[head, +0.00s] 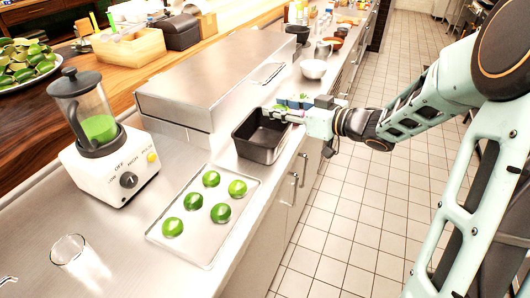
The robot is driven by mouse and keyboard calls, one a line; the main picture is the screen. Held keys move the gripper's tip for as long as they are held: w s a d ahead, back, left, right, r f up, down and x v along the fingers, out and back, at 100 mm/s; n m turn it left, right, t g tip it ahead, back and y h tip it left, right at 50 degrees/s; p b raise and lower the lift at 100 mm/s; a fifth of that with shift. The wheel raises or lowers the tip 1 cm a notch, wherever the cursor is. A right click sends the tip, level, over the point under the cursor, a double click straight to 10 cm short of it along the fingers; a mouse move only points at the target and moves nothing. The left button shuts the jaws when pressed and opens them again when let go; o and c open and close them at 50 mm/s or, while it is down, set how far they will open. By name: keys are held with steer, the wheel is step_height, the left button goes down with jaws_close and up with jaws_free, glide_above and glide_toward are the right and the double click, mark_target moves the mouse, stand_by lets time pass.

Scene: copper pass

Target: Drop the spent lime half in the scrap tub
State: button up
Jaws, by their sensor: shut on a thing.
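The scrap tub looks to be the dark rectangular open pan (256,153) on the steel counter, just beyond the lime tray. It looks empty, though part of its inside is hidden. My gripper (276,114) reaches in from the right, with its fingertips over the tub's far right part. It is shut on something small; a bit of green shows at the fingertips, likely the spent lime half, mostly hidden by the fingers.
A blender (98,128) with green liquid stands at left, and an empty glass (68,250) stands near the front. A long steel box (205,88) lies behind the tub.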

steer(key=shift+w+a+r+b, duration=0.1)
steer(key=shift+a+r+b, duration=0.1)
steer(key=shift+a, duration=0.35)
steer(key=shift+a+r+b, duration=0.1)
steer(key=shift+a+b, duration=0.1)
steer(key=shift+a, duration=0.35)
step_height(320, 180, down, 6)
steer(key=b, duration=0.6)
steer(key=shift+r+b, duration=0.1)
steer(key=shift+b, duration=0.25)
steer(key=o, duration=0.8)
steer(key=shift+o, duration=0.2)
steer(key=v, duration=1.2)
steer(key=shift+d, duration=0.1)
